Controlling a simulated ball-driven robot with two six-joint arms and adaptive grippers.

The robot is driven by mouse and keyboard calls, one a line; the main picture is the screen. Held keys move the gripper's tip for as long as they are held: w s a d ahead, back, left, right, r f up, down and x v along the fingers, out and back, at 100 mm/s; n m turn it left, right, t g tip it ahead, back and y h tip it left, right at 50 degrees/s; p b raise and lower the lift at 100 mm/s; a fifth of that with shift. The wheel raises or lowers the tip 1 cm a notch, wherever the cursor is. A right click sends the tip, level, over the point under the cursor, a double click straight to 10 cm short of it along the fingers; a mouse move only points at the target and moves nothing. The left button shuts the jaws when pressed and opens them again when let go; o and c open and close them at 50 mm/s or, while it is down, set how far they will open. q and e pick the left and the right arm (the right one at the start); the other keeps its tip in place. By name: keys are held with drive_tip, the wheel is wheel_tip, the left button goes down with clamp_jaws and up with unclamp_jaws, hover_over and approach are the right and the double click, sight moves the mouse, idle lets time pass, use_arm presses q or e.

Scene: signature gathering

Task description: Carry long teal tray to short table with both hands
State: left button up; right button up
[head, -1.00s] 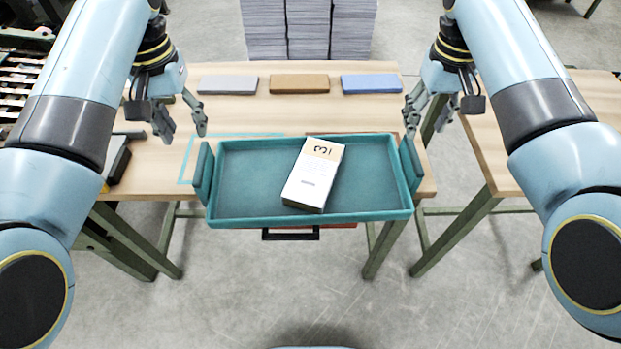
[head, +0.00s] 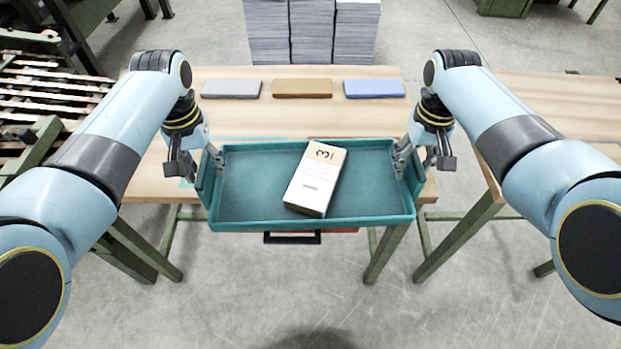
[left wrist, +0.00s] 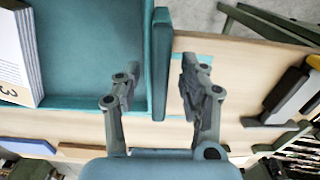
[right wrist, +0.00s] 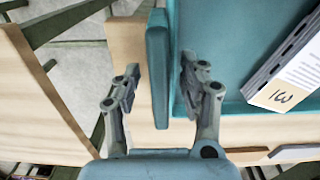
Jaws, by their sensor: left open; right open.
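The long teal tray (head: 250,221) lies across the front edge of the wooden table, its near side overhanging. A white and tan stack marked 3 (head: 315,182) lies tilted inside it. My left gripper (head: 203,160) is open at the tray's left end; in the left wrist view its fingers (left wrist: 156,88) straddle the upright end flange (left wrist: 161,60). My right gripper (head: 415,160) is open at the right end; in the right wrist view its fingers (right wrist: 158,85) straddle the other flange (right wrist: 157,60). Neither grips.
Grey (head: 232,89), brown (head: 303,88) and blue (head: 373,88) blocks lie along the back of the wooden table (head: 300,116). Another table (head: 540,95) stands to the right, across a gap. A black handle (head: 292,238) shows below the tray. Paper stacks (head: 312,30) stand behind.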

use_arm(q)
drive_tip(key=shift+f, duration=0.15)
use_arm(e)
drive_tip(key=shift+f, duration=0.1)
use_arm(q)
drive_tip(key=shift+c, duration=0.2)
use_arm(e)
drive_tip(key=shift+c, duration=0.2)
use_arm(q)
clamp_jaws()
use_arm(e)
clamp_jaws()
